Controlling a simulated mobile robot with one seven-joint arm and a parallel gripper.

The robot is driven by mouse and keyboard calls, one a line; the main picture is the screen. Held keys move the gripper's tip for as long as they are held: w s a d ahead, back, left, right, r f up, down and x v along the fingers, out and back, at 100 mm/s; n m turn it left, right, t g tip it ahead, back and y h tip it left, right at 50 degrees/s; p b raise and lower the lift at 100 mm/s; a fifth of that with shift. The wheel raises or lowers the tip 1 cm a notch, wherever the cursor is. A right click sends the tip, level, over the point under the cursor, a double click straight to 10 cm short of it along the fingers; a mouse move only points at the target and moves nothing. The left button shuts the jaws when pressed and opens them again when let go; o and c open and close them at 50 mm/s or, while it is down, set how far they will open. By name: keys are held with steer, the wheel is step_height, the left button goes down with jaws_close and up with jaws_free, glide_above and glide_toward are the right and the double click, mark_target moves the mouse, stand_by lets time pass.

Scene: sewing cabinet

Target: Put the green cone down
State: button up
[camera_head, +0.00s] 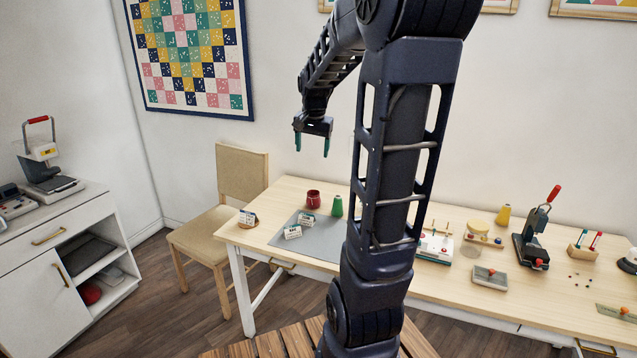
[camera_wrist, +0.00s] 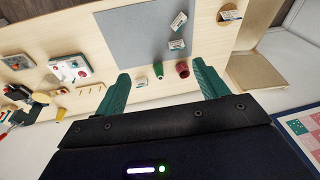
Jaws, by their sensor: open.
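The green cone (camera_head: 337,206) stands upright on the table at the back edge of the grey mat (camera_head: 318,236), just right of a dark red cup (camera_head: 313,199). My gripper (camera_head: 312,148) is open and empty, raised well above the table near the wall. In the wrist view the green cone (camera_wrist: 158,70) shows between the two green fingers of my gripper (camera_wrist: 160,85), well below them. The red cup (camera_wrist: 182,69) shows beside it.
Small labelled cards (camera_head: 293,232) lie on the mat. A yellow cone (camera_head: 503,215), a black press with a red handle (camera_head: 533,235) and a small tray (camera_head: 490,278) are farther right on the table (camera_head: 455,288). A chair (camera_head: 240,170) stands at the left.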

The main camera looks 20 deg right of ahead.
steer(key=s+a+n+t, duration=0.1)
steer(key=s+a+n, duration=0.2)
steer(key=s, duration=0.8)
steer(key=s+a+n, duration=0.4)
steer(key=s+n, duration=0.1)
steer(key=s, duration=0.6)
steer(key=shift+s+a+f+t+y, duration=0.2)
steer(key=shift+s+f+t+y, duration=0.1)
steer(key=shift+t, duration=0.1)
